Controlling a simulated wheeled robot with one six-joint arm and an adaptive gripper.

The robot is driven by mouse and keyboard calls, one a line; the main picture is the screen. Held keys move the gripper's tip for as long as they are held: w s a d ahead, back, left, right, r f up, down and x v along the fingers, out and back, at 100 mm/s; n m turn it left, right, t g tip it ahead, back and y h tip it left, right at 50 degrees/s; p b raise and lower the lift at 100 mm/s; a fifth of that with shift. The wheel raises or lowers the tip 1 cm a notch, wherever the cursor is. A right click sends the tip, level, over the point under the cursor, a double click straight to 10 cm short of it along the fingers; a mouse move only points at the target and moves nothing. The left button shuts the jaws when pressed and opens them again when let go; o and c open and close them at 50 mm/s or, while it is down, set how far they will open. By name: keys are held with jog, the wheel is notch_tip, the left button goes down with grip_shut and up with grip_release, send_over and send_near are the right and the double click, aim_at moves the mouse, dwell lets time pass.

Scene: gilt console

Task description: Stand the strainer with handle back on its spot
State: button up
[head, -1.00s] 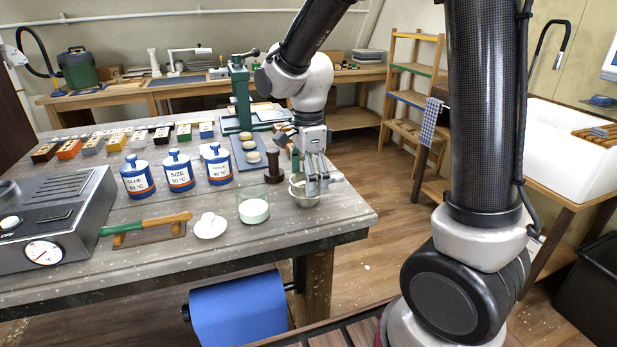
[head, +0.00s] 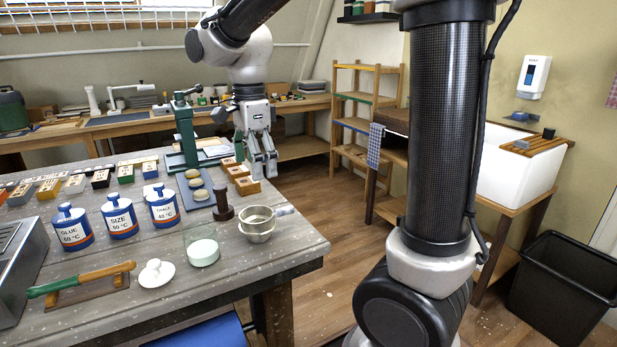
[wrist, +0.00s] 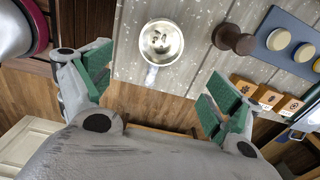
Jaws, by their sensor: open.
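The metal strainer (head: 257,214) sits on top of a small metal bowl (head: 257,235) near the table's right corner. Its short pale handle (head: 285,210) sticks out to the right, towards the table's edge. In the wrist view the strainer (wrist: 161,42) shows from above, with its handle (wrist: 151,74) pointing back to my gripper (wrist: 155,85). My gripper, also in the head view (head: 263,172), is open and empty, raised and apart from the strainer. Dark specks show inside the strainer's bowl.
A dark wooden knob-topped piece (head: 222,200) stands close behind the strainer. A glass jar with white content (head: 202,246) and a white dish (head: 156,273) are to its left. Wooden blocks (head: 247,185) and a blue board (head: 181,190) lie farther back.

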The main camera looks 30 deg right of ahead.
jog(key=s+d+n+t, duration=0.4)
jog(key=s+d+n, duration=1)
jog(key=s+n, duration=0.3)
jog(key=shift+s+d+r+n, duration=0.15)
jog(key=shift+s+r+n, duration=0.2)
jog(key=shift+s, duration=0.6)
